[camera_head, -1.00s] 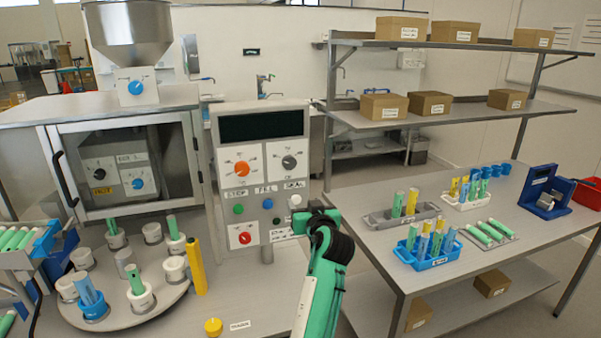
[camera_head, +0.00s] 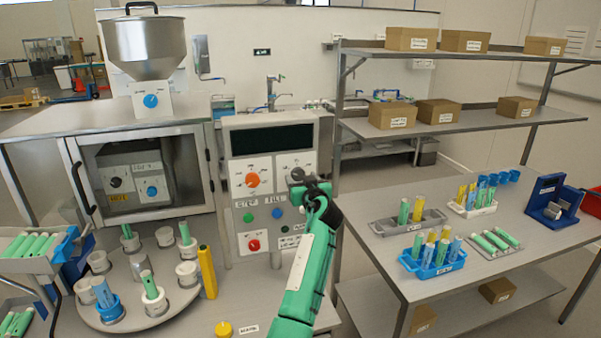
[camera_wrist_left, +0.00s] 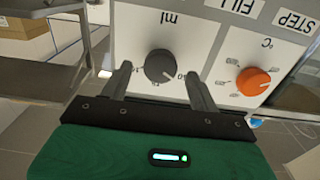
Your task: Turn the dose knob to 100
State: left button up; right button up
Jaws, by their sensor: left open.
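The dose knob is the grey ml knob (camera_wrist_left: 160,65) on the white control panel. It shows upside down in the left wrist view, and I cannot read its setting. My left gripper (camera_wrist_left: 158,82) is open, with one finger on each side of this knob; I cannot tell whether they touch it. My right gripper is not in view.
An orange °C knob (camera_wrist_left: 253,81) sits close beside the grey knob. Below are a green button (camera_head: 248,217), a blue button (camera_head: 277,213) and a red knob (camera_head: 254,245). A dark display (camera_head: 271,139) is above. A turntable (camera_head: 158,317) with cups stands left.

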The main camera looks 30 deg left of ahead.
pick_arm(q)
jog(key=shift+x, duration=0.8)
jog(key=c, duration=1)
jog(key=shift+o, duration=0.2)
